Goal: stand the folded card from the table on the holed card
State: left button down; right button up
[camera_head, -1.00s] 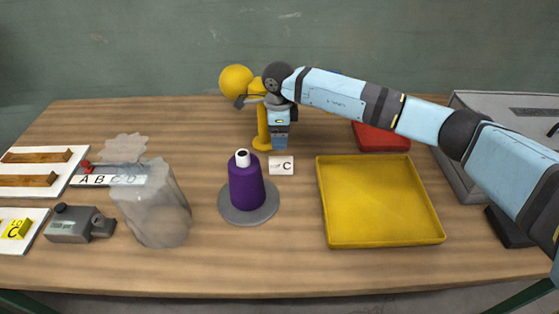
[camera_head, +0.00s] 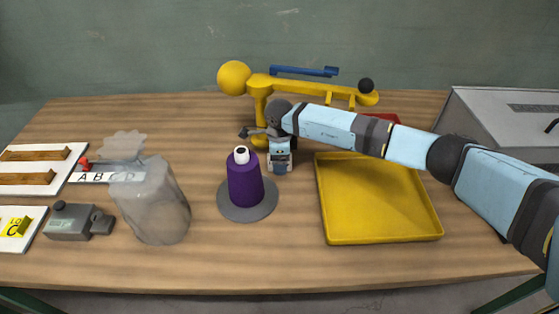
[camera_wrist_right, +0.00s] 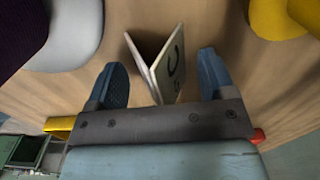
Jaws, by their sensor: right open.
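The folded card is small and white with a black C. In the right wrist view the folded card (camera_wrist_right: 160,65) stands as an upright V on the wood, between my two fingers. My right gripper (camera_wrist_right: 161,80) is open, a finger on each side with gaps showing. In the head view my right gripper (camera_head: 279,160) points down just behind the purple cone and mostly hides the card. Which piece is the holed card I cannot tell; white boards lie at the far left, one with brown bars (camera_head: 70,154), one with a yellow C piece (camera_head: 14,229). My left gripper is out of view.
A purple cone (camera_head: 244,186) on a grey disc stands close by. A yellow stand (camera_head: 261,106) rises behind the gripper; a yellow tray (camera_head: 380,236) lies right. The front table is clear.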

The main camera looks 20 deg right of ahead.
jog(key=c, duration=1)
jog(key=shift+r, duration=0.1)
jog(key=shift+c, duration=0.2)
